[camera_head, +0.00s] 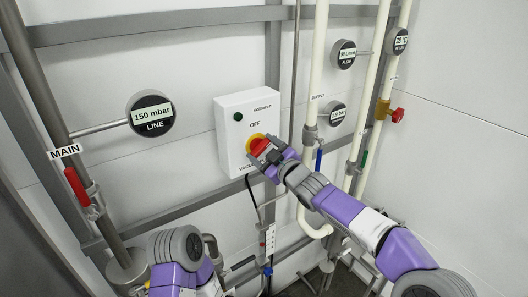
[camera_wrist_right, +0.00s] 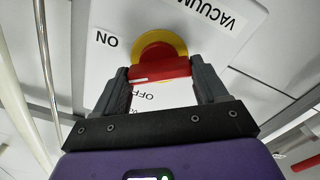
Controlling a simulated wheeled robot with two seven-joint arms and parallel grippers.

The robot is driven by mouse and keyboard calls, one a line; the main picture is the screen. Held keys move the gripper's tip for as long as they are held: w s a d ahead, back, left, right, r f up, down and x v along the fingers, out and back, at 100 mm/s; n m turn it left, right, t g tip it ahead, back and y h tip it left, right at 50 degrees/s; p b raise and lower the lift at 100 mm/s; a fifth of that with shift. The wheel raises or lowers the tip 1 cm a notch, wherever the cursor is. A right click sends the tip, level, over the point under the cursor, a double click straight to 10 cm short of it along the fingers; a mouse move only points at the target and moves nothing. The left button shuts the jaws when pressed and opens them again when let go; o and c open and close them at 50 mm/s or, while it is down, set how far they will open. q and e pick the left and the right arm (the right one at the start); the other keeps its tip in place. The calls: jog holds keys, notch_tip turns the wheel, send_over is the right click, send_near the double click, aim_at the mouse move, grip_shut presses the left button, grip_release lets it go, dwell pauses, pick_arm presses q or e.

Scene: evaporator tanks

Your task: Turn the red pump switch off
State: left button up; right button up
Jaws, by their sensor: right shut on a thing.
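The red pump switch (camera_head: 258,145) sits on a round yellow plate on the front of a white box (camera_head: 231,143). "OFF" is printed above it in the head view. My right gripper (camera_head: 265,154) is at the switch, shut on its red handle. In the right wrist view the red handle (camera_wrist_right: 160,70) lies crosswise between the two dark fingers of the right gripper (camera_wrist_right: 160,77), with the yellow plate (camera_wrist_right: 157,40) behind. The "ON" and "OFF" labels also show there. Part of my left arm shows at the bottom left of the head view; its gripper cannot be made out.
A round "LINE" gauge (camera_head: 151,114) reading 150 mbar is left of the box. A red lever (camera_head: 76,187) is on the main pipe at far left. Cream pipes (camera_head: 317,62) with several gauges and a red knob (camera_head: 398,115) stand to the right. A black cable hangs below the box.

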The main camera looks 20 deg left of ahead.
jog(key=n+b, duration=0.1)
jog(key=n, duration=0.4)
jog(key=shift+f+n, duration=0.1)
jog(key=shift+n, duration=0.3)
jog(key=n+b, duration=0.1)
jog(key=n, duration=0.4)
jog(key=shift+b, duration=0.35)
jog(key=shift+n, duration=0.4)
jog(key=o, duration=1.1)
jog(key=shift+c, duration=0.2)
jog(key=shift+s, duration=0.1)
jog(key=shift+s+d+f, duration=0.1)
jog(key=shift+s+d, duration=0.1)
jog(key=shift+d, duration=0.1)
jog(key=b+v, duration=0.2)
jog(key=v, duration=0.4)
jog(key=shift+s+d+b, duration=0.25)
jog(key=shift+s+b, duration=0.05)
jog(key=shift+b, duration=0.05)
